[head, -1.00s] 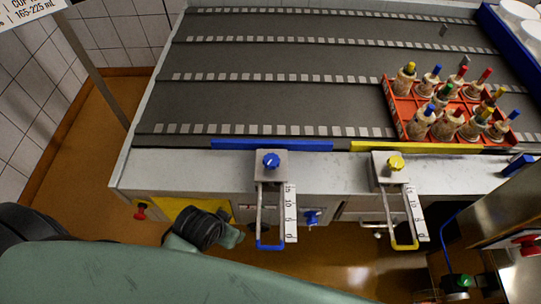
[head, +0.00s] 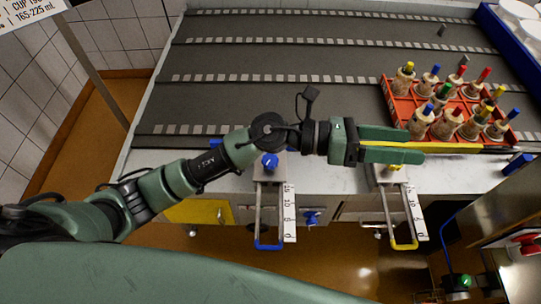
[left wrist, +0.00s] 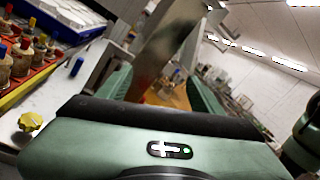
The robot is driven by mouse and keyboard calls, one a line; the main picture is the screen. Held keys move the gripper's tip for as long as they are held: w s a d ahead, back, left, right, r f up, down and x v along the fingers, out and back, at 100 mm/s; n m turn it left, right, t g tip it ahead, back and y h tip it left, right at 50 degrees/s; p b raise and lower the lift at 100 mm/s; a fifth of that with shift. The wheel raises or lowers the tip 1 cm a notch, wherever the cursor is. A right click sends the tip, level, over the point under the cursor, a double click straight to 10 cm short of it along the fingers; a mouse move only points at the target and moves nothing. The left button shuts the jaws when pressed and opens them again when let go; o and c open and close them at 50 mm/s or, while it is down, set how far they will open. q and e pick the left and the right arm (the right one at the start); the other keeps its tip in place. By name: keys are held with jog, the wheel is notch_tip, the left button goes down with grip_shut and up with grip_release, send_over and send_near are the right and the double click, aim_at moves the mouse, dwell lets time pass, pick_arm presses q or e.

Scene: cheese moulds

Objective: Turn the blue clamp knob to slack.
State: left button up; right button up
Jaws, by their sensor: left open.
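The blue clamp knob (head: 270,161) sits on a metal clamp block at the front edge of the table in the head view. A scale strip and a blue-ended slide hang below it. My left arm reaches across just behind the knob, and part of the block is hidden. My left gripper (head: 417,145) is open and empty. It points right, well to the right of the blue knob and above the yellow knob (head: 395,166), which it partly hides. The yellow knob also shows in the left wrist view (left wrist: 31,121). The blue clamp knob is not visible there. My right gripper is not in view.
A red crate (head: 399,108) of several corked moulds stands on the table at right. A yellow bar (head: 450,149) lies along the front edge near my left gripper. Another blue knob (head: 312,217) is on the front below. The grey table's left and middle are clear.

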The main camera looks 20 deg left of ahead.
pick_arm(q)
notch_tip(320, 180, down, 8)
jog(key=a+m+g+y, duration=0.1)
jog(key=m+g+y, duration=0.2)
jog(key=m+y, duration=0.65)
jog(key=y, duration=0.9)
send_over(270, 160)
notch_tip(270, 160, down, 11)
jog(key=shift+f, duration=0.1)
jog(key=shift+a+f, duration=0.1)
jog(key=shift+f, duration=0.2)
notch_tip(270, 160, down, 5)
jog(key=shift+f+p, duration=0.1)
jog(key=shift+p, duration=0.85)
jog(key=shift+f, duration=0.8)
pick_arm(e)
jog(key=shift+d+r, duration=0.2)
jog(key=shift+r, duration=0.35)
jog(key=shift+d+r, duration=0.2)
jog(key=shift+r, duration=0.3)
